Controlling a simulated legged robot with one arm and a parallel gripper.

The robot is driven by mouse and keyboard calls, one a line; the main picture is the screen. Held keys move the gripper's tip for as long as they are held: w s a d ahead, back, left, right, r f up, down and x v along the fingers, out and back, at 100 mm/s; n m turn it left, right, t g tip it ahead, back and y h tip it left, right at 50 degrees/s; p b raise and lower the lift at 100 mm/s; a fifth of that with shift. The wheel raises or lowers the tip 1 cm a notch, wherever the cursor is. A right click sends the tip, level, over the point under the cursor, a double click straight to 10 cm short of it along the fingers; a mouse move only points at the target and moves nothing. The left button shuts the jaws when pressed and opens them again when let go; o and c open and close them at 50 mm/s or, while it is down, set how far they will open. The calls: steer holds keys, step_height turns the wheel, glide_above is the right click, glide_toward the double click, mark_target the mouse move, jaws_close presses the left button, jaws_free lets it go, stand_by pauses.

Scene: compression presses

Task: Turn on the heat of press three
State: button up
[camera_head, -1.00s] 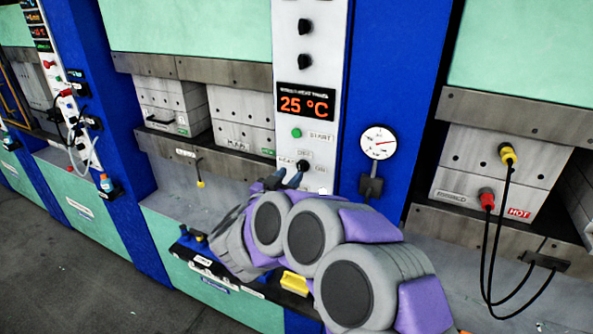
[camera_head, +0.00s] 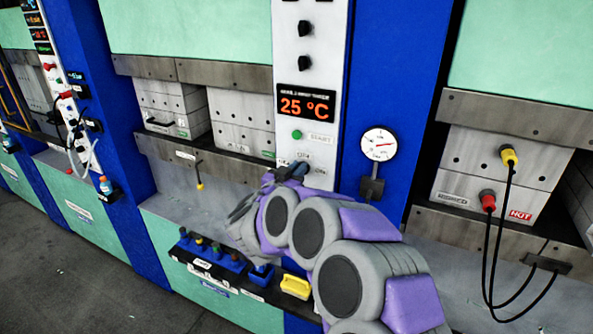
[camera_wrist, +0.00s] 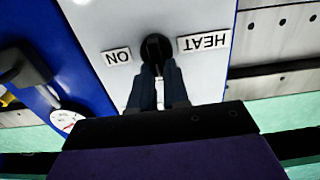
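The white control panel (camera_head: 312,130) of a press stands in the middle of the head view. Its display (camera_head: 305,104) reads 25 °C. Low on the panel is a black rotary heat knob (camera_wrist: 157,48), between an ON label (camera_wrist: 118,56) and a HEAT label (camera_wrist: 204,41), both upside down in the wrist view. My gripper (camera_wrist: 159,72) is at the knob. Its two dark fingers are close together, with their tips against the knob's sides and a narrow light gap behind it. My gripper also shows in the head view (camera_head: 290,172), where it hides most of the knob. The press number is not legible.
A green START button (camera_head: 297,134) and two black knobs (camera_head: 305,28) are higher on the panel. A round gauge (camera_head: 379,143) is to the right. Yellow and red plugs (camera_head: 508,156) with black cables are at the right press. A blue button box (camera_head: 212,258) is below left.

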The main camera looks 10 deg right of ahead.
jaws_close()
steer(key=shift+m, duration=0.3)
steer(key=shift+s+d+f+m+b, duration=0.15)
steer(key=shift+d+f+m+b, duration=0.15)
steer(key=shift+m+b, duration=1.9)
steer(key=shift+s+d+f+m+b, duration=0.3)
steer(key=shift+m+b, duration=0.45)
steer(key=shift+m, duration=2.85)
steer(key=shift+s+d+f+m+b, duration=0.1)
steer(key=shift+f+m+b, duration=0.25)
steer(key=shift+m+b, duration=1.85)
steer(key=shift+f+m+p, duration=0.1)
steer(key=shift+m+p, duration=0.55)
steer(key=shift+m, duration=0.15)
steer(key=o, duration=0.5)
jaws_free()
